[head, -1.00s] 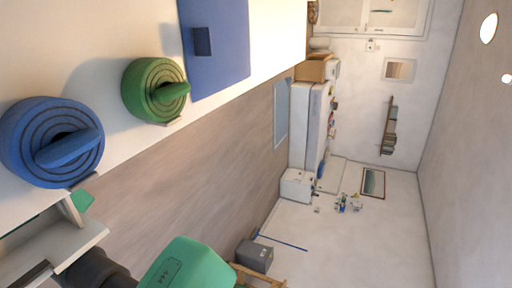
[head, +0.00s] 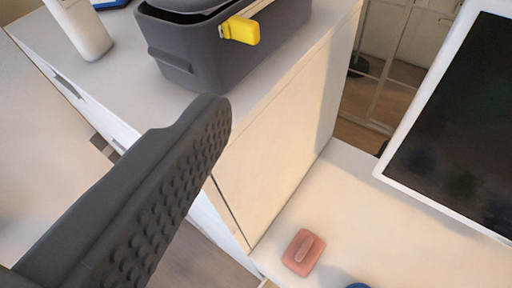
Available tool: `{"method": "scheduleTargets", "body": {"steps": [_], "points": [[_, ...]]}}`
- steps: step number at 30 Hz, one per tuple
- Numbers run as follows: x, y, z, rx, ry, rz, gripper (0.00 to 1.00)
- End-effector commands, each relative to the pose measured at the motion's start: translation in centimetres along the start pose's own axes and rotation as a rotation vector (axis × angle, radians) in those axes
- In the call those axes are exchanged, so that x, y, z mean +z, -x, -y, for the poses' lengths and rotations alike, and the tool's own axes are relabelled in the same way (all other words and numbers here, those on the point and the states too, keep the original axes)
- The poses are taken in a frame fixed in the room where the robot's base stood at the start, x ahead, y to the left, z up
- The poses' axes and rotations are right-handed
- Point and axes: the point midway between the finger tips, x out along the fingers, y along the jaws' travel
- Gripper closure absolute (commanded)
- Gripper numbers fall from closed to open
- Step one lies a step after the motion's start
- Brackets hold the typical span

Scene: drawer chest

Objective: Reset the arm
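One dark grey finger of my gripper (head: 205,125) reaches in from the lower left of the head view. Its bumpy face is bare, and nothing is seen held against it. The other finger is not in view, so I cannot tell the opening. In the picture, the fingertip overlaps the top edge of the white drawer chest (head: 285,135), just below a dark grey box. I cannot tell whether it touches the chest.
The dark grey box (head: 190,60) with a yellow latch (head: 240,30) stands on the chest beside a white cylinder (head: 85,30). A lower white surface (head: 390,235) holds a salmon-coloured block with a raised grip (head: 303,252). A white-framed dark screen (head: 460,120) is at right.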

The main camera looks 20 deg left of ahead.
Motion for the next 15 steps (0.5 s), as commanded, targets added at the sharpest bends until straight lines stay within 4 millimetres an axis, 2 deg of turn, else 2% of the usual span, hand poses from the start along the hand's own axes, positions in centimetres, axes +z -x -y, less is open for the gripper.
{"method": "scheduleTargets", "body": {"steps": [1, 4, 15], "points": [[-0.7, 1.2, 0.0, 0.003, 0.009, -0.029, 0.06], [-1.5, 2.3, 0.0, 0.005, 0.02, -0.062, 0.06], [-1.6, 2.5, 0.0, 0.006, 0.024, -0.071, 0.06]]}}
